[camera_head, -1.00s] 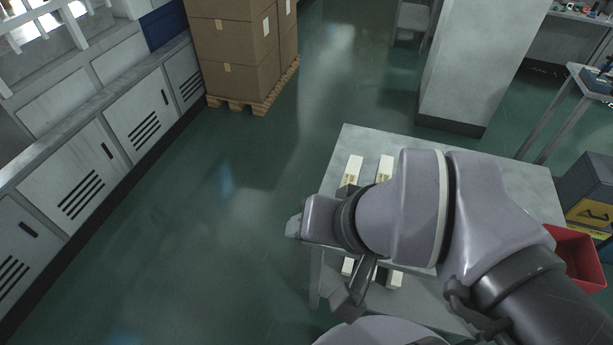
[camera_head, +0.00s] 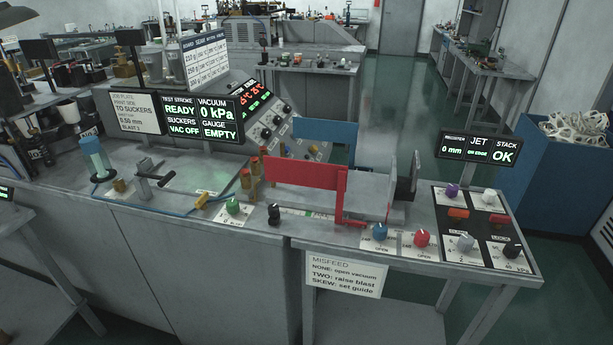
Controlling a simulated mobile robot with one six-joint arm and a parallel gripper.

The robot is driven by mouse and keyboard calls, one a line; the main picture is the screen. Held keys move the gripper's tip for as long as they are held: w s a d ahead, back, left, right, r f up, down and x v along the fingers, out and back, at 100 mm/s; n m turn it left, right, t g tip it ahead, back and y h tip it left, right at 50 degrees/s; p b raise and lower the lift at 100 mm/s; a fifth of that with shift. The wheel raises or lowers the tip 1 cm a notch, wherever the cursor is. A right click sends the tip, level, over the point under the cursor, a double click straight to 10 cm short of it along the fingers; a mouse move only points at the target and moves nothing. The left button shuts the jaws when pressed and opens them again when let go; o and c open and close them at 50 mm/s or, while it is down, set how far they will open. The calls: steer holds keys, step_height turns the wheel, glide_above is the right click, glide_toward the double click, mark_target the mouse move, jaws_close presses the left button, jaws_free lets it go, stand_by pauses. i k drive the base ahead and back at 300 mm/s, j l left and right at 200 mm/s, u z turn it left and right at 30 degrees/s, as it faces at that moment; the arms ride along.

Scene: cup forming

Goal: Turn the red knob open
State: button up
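The red knob (camera_head: 421,237) sits on a white label panel on the bench, right of centre. A white pointer mark shows on it, but I cannot read its setting. A blue knob (camera_head: 379,231) stands just left of it, with "OPEN" lettering on the labels by them. My gripper is not in the view now, so its distance from the knob and its state are hidden.
A red plate (camera_head: 305,178) and a blue plate (camera_head: 325,131) stand upright behind the knobs. Right of the red knob, a black panel (camera_head: 480,260) carries several knobs. Green (camera_head: 233,206) and black (camera_head: 274,214) knobs are farther left. A misfeed sign (camera_head: 346,276) hangs in front.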

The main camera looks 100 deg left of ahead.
mark_target(421, 239)
steer(key=u, duration=3.8)
